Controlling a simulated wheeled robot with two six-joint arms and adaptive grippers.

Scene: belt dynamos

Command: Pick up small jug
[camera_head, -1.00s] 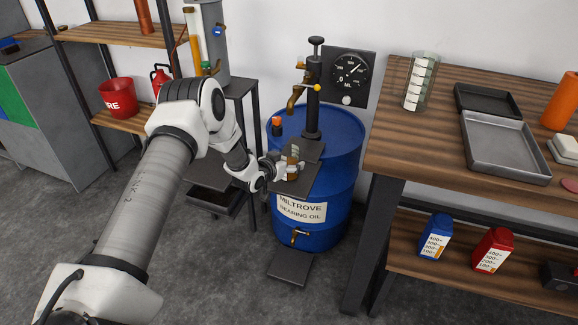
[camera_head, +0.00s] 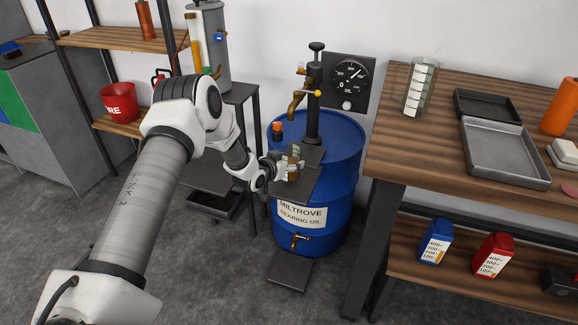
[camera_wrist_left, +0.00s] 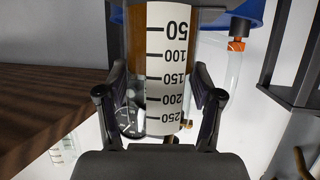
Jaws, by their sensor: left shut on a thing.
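The small jug (camera_wrist_left: 165,70) is clear, holds brown liquid, and has a white scale strip marked 50 to 250. In the left wrist view it stands between the two fingers, which press on its sides. In the head view my left gripper (camera_head: 287,168) is shut on the jug (camera_head: 294,152) at the dark drip plate (camera_head: 300,185) on the front of the blue oil drum, below the brass spout (camera_head: 296,100). The fingers hide much of the jug there, and I cannot tell whether its base touches the plate. My right gripper is not in view.
The blue drum (camera_head: 345,180) carries a black pump column (camera_head: 313,110) close behind the jug. A small orange-capped item (camera_head: 277,131) stands on the drum to the left. A wooden bench (camera_head: 400,150) with trays is on the right. A dark stand (camera_head: 240,93) is on the left.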

